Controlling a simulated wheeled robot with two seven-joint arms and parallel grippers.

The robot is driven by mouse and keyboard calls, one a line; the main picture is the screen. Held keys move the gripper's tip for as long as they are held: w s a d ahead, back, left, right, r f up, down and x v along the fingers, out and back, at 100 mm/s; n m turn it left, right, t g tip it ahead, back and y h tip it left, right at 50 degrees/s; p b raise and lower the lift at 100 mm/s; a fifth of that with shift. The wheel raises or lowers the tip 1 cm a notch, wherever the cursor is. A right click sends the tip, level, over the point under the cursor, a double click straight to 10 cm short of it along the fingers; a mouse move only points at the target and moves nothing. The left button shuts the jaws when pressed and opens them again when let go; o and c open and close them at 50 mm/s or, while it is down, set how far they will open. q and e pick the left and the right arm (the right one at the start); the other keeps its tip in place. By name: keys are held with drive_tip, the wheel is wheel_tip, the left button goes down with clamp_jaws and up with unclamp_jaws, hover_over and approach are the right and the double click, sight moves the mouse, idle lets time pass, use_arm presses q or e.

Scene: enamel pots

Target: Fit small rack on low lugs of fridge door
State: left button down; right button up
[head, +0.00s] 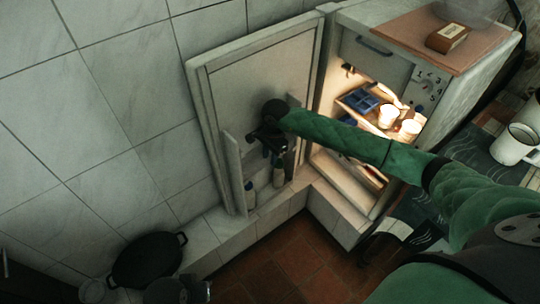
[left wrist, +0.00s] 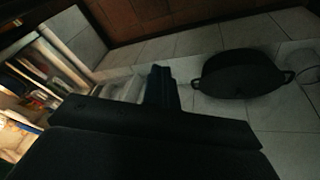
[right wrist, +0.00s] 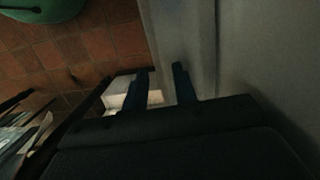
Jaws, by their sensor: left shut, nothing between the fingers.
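The fridge door (head: 228,92) stands wide open against the tiled wall, its inner side toward me.
Bottles (head: 250,192) stand low at the door. The lit fridge (head: 393,73) holds a blue tray (head: 358,100) and white cups (head: 388,116). A black pan (head: 147,260) sits on the tiled ledge (head: 232,240). A white mug (head: 514,145) stands at right.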

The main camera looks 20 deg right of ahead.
drive_tip(key=shift+r, duration=0.1)
